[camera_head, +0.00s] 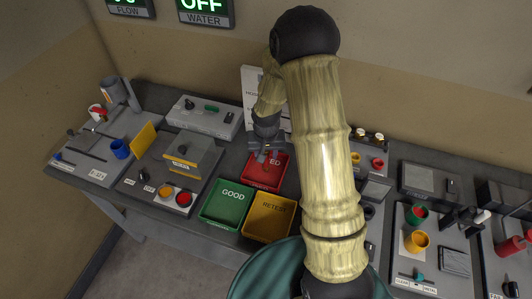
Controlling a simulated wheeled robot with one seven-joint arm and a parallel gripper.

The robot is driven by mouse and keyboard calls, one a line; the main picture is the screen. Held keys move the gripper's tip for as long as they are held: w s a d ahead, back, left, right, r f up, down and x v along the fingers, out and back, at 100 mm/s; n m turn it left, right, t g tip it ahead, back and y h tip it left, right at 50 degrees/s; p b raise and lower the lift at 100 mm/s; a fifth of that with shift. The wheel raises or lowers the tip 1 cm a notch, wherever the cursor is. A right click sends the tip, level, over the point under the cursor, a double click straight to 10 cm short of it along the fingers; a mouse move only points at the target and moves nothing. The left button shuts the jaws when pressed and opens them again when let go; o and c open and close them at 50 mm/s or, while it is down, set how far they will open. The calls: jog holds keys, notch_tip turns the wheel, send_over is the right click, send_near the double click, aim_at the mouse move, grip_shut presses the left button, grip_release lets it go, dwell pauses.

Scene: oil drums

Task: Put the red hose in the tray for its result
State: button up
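My gripper (267,157) points down over the red tray (262,182), whose label is partly hidden and shows only "ED". The fingers are small and dark here, and I cannot tell whether they are open or shut or hold anything. The green tray (213,216) marked GOOD and the yellow tray (262,232) that seems to read RETEST stand in front of the red one. No inside of these trays clearly shows a hose. I cannot pick out the red hose for certain; it may be hidden by my arm or be lost against the red tray.
Left on the bench are a blue cup (120,148), a grey box with a yellow band (183,158) and a red button (184,198). A grey control box (204,117) stands behind.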

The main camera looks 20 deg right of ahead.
aim_at(266, 169)
jog(key=shift+r, duration=0.15)
notch_tip(266, 169, up, 12)
jog(key=s, duration=0.1)
jog(key=shift+s+a+b, duration=0.15)
jog(key=shift+b, duration=0.3)
dwell(0.6)
jog(key=s+r+n+t, duration=0.1)
jog(key=s+r+n, duration=0.1)
jog(key=s, duration=1.3)
jog(key=shift+s+r, duration=0.2)
jog(key=shift+r, duration=0.25)
